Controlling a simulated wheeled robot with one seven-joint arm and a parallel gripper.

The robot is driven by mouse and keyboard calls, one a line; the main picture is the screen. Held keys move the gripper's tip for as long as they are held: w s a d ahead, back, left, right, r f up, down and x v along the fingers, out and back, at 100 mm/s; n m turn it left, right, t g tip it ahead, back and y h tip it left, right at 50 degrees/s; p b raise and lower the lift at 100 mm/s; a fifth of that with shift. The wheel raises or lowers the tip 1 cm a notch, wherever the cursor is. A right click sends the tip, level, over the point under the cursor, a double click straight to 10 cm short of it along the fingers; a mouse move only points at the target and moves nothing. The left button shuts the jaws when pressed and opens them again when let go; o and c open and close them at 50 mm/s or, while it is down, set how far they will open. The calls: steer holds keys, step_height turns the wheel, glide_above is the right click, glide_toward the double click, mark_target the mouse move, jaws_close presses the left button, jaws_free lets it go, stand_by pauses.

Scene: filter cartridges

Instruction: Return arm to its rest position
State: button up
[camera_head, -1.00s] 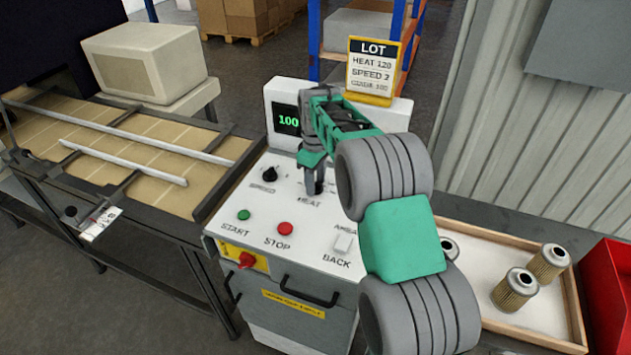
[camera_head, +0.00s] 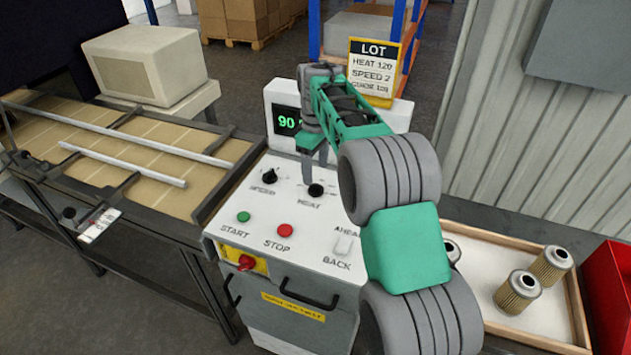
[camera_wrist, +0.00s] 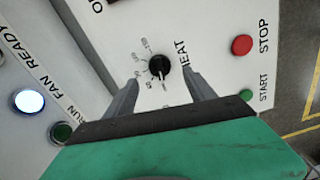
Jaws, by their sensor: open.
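My gripper (camera_head: 315,165) hangs above the white control panel (camera_head: 300,230), a little behind and above the black HEAT knob (camera_head: 316,190). In the wrist view my gripper (camera_wrist: 160,90) has its two fingers spread, one on each side of the HEAT knob (camera_wrist: 159,67), with nothing between them touching. The knob stands clear of the fingers. My green and grey arm reaches in from the lower right and hides part of the panel's right side. The display (camera_head: 288,121) reads 90, with its right end hidden by the gripper.
The panel also has a SPEED knob (camera_head: 270,176), a green START button (camera_head: 243,217), a red STOP button (camera_head: 285,230) and an AHEAD/BACK switch (camera_head: 344,245). A lot card (camera_head: 373,68) stands behind. A tray (camera_head: 500,235) with filter cartridges (camera_head: 517,291) lies right, a conveyor table (camera_head: 120,150) left.

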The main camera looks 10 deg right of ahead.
steer(key=shift+r, duration=1.05)
